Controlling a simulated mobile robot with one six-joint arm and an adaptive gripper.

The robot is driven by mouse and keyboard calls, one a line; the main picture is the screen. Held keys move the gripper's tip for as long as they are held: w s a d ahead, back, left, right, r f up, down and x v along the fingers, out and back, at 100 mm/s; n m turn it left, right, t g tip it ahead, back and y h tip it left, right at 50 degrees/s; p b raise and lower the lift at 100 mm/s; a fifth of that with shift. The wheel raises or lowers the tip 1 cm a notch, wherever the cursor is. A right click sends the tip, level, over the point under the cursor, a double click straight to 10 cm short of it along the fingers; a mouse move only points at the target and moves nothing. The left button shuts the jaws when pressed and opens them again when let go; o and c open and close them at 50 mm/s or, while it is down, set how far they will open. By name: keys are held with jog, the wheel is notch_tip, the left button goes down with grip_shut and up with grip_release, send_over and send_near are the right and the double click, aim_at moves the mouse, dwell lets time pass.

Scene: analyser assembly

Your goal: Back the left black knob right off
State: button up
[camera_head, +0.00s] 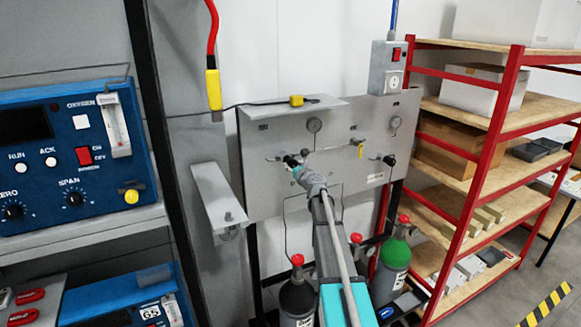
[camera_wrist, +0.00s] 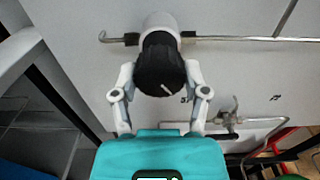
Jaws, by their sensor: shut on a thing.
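The left black knob (camera_wrist: 160,68) sits on a light round stem on the grey panel (camera_head: 262,198). In the wrist view my gripper (camera_wrist: 160,88) has one finger on each side of the knob and is shut on it. A white line marks the knob's face. In the head view the left knob (camera_head: 290,161) shows only in part behind the end of my arm. A second black knob (camera_head: 389,160) is at the right of the panel, apart from my gripper.
Gas cylinders with red caps, one with a green top (camera_head: 396,251), stand below the panel. A valve with a yellow handle (camera_head: 358,143) is mid-panel. A red shelf rack (camera_head: 487,150) stands right. A blue analyser (camera_head: 60,190) is at left. A bracket (camera_head: 216,195) juts out nearby.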

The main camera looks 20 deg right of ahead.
jog(key=n, duration=0.7)
jog(key=shift+n, duration=0.4)
jog(key=n, duration=1)
jog(key=shift+n, duration=0.4)
jog(key=n, duration=0.3)
jog(key=shift+n, duration=0.3)
jog(key=n, duration=0.6)
jog(key=shift+n, duration=0.4)
jog(key=shift+s, duration=0.1)
